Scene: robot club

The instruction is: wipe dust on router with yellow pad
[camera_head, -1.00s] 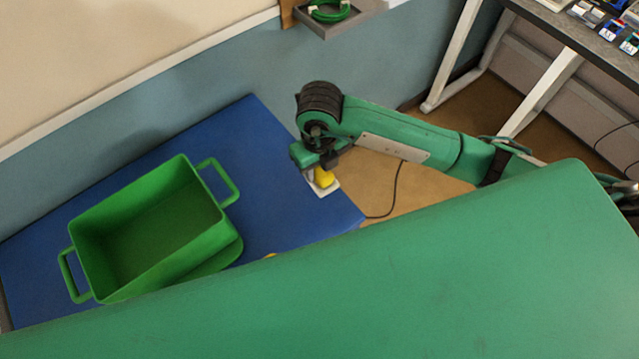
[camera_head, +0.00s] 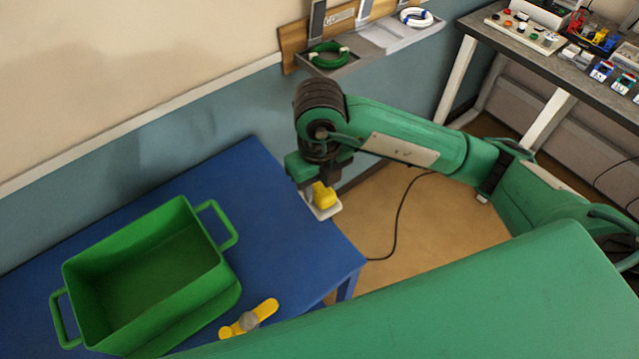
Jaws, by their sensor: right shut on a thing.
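The yellow pad (camera_head: 324,195) is in my right gripper (camera_head: 325,183), which is shut on it and points down. The white router (camera_head: 322,211) lies at the right edge of the blue table, directly under the pad. The pad looks to be on or just above the router's top; I cannot tell whether they touch. The gripper and pad hide much of the router, and no dust can be made out. My left gripper is not in view.
A green crate (camera_head: 205,262) with two handles stands on the blue table (camera_head: 262,200), left of the router. A yellow object with a grey knob (camera_head: 249,319) lies near the front edge. A black cable (camera_head: 398,215) hangs right of the table. A wall shelf (camera_head: 375,45) holds coils.

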